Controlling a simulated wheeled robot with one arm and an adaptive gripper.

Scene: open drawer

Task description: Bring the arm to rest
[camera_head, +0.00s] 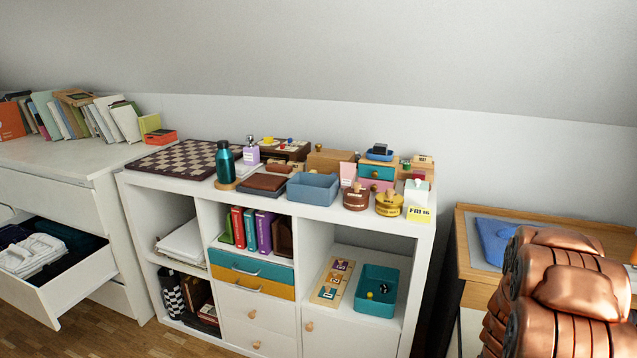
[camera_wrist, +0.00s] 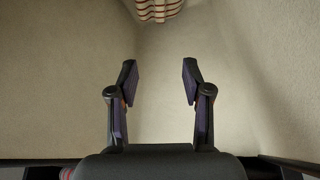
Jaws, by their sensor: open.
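My gripper (camera_wrist: 158,78) shows in the wrist view with its two dark fingers apart and nothing between them. Behind it are plain beige surfaces, with no object near the fingertips. In the head view my copper-coloured arm fills the lower right corner, in front of a wooden desk (camera_head: 464,258). The gripper itself does not show in the head view.
A white shelf unit (camera_head: 316,214) stands in the middle, its top crowded with a chessboard (camera_head: 183,158), a teal bottle (camera_head: 224,162), a blue bin (camera_head: 313,188) and small boxes. At left, a white dresser has an open drawer (camera_head: 72,288) holding folded cloth.

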